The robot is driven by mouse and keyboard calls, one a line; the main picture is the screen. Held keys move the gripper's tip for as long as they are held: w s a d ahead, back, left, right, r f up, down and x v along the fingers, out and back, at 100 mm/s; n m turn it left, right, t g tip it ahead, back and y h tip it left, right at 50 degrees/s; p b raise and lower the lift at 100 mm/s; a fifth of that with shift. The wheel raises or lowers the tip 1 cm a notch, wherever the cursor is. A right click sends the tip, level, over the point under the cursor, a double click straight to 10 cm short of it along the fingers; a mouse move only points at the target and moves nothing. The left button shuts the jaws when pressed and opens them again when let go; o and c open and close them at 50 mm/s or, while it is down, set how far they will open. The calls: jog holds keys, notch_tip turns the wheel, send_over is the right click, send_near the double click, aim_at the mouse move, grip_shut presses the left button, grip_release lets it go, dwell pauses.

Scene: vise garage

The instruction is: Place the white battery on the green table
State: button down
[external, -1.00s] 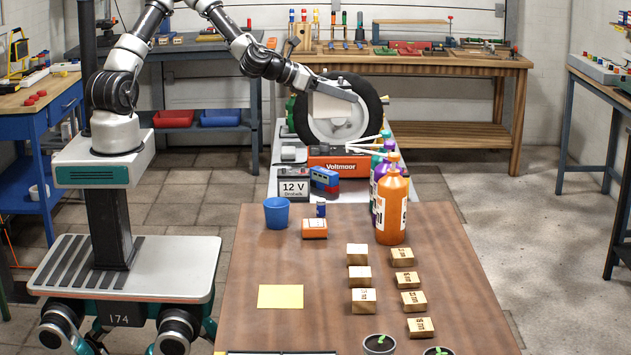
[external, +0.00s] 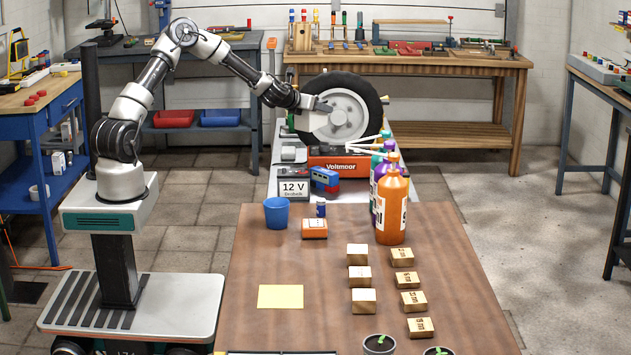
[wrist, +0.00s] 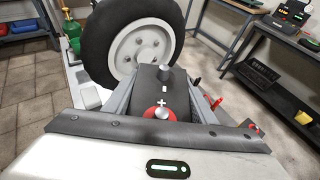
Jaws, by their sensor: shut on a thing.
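My gripper (external: 318,104) is in front of the large wheel in the external view. It is shut on a battery (external: 311,123), whose pale side shows just below the fingers. In the wrist view the battery (wrist: 161,92) has a dark grey top with plus and minus marks, one grey terminal and one red-ringed terminal. It sits between the two fingers of my gripper (wrist: 160,98). I cannot tell whether its underside is clear of the bench. No table top is clearly green in these frames.
The wheel (external: 349,107) stands close behind the battery. The orange Voltmoor unit (external: 340,164) and the 12 V box (external: 293,188) are below on the pale bench. Bottles (external: 391,205) and a blue cup (external: 277,213) stand on the brown table (external: 350,330). Grey floor is open at left.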

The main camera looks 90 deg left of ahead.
jog(key=s+a+f+n+g+y+b, duration=0.25)
jog(key=s+a+b, duration=0.4)
jog(key=a, duration=0.75)
jog(key=shift+h, duration=0.35)
jog(key=f, duration=0.5)
jog(key=s+f+b, duration=0.1)
jog(key=f, duration=0.5)
jog(key=f+b, duration=0.1)
jog(key=f, duration=0.4)
jog(key=shift+s+f, duration=0.4)
jog(key=shift+f+b, duration=0.15)
jog(key=shift+b, duration=0.15)
jog(key=c, duration=1.1)
grip_release()
jog(key=shift+f, duration=0.2)
jog(key=shift+o, duration=0.3)
jog(key=shift+r, duration=0.15)
